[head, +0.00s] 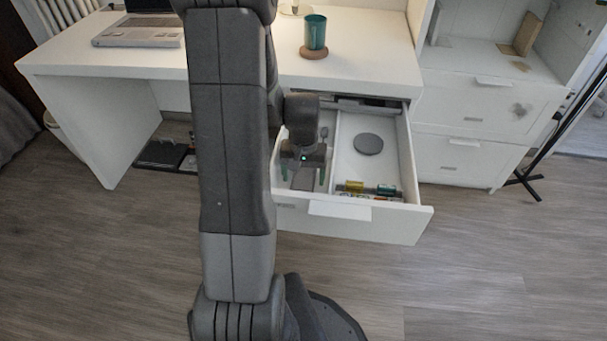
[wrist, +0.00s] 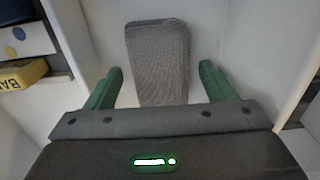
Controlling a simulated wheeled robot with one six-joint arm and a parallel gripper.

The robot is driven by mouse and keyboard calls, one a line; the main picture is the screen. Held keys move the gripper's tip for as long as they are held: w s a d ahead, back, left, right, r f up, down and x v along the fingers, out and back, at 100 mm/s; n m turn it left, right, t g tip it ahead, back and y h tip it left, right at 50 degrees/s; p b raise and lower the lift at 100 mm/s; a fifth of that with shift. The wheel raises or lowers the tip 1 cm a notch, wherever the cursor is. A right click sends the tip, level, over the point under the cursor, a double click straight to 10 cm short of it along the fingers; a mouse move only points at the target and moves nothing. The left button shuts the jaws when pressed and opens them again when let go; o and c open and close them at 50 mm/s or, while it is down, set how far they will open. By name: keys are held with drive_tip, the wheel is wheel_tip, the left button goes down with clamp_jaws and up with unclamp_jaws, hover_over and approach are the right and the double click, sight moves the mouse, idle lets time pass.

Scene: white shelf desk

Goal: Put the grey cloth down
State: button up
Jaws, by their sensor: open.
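The grey cloth (wrist: 158,45) is a folded, ribbed rectangle on the white floor of the open drawer (head: 372,223). In the head view the cloth (head: 304,183) lies in the drawer's left compartment, partly hidden by my gripper. My gripper (head: 303,175) points down into that compartment. In the wrist view my gripper (wrist: 160,69) has its green fingers spread wide, one on each side of the cloth, with gaps between fingers and cloth. I cannot tell how high the fingertips are above the drawer floor.
A divider (head: 334,150) separates the compartments. The right one holds a dark grey disc (head: 368,144) and several small items, including a yellow one (wrist: 22,73). On the desktop (head: 375,62) are a teal cup (head: 315,32) on a cork coaster (head: 314,53) and a laptop (head: 140,30).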

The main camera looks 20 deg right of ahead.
sight(304, 176)
wheel_tip(304, 176, up, 12)
drive_tip(key=p, duration=0.3)
drive_tip(key=shift+r+p, duration=0.2)
drive_tip(key=shift+p, duration=0.2)
drive_tip(key=shift+f+b, duration=1.25)
drive_tip(key=shift+f, duration=3.1)
